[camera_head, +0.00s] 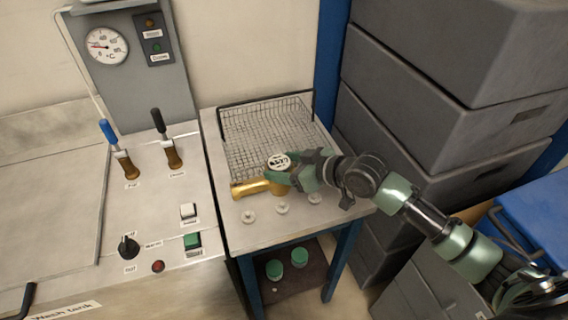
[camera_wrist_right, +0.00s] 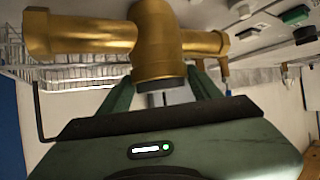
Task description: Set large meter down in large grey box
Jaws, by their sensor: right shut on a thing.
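The large meter (camera_head: 252,188) is a brass body with pipe ends and a white round dial, over the small table in front of the wire basket. My right gripper (camera_head: 292,174) comes from the right and is shut on it. In the right wrist view the brass meter (camera_wrist_right: 155,38) fills the top middle, between the fingers (camera_wrist_right: 165,97); I cannot tell whether it touches the table. Large grey boxes (camera_head: 440,55) are stacked at the right. Another grey box (camera_head: 415,285) stands at the lower right, partly hidden by my right arm. My left gripper is not in view.
The wire basket (camera_head: 262,118) takes up the back of the table (camera_head: 300,222). Small white discs (camera_head: 249,216) lie along its front. Green-lidded jars (camera_head: 299,257) stand on the shelf below. A bench with levers (camera_head: 122,160) is at left, a blue-topped thing (camera_head: 540,220) at far right.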

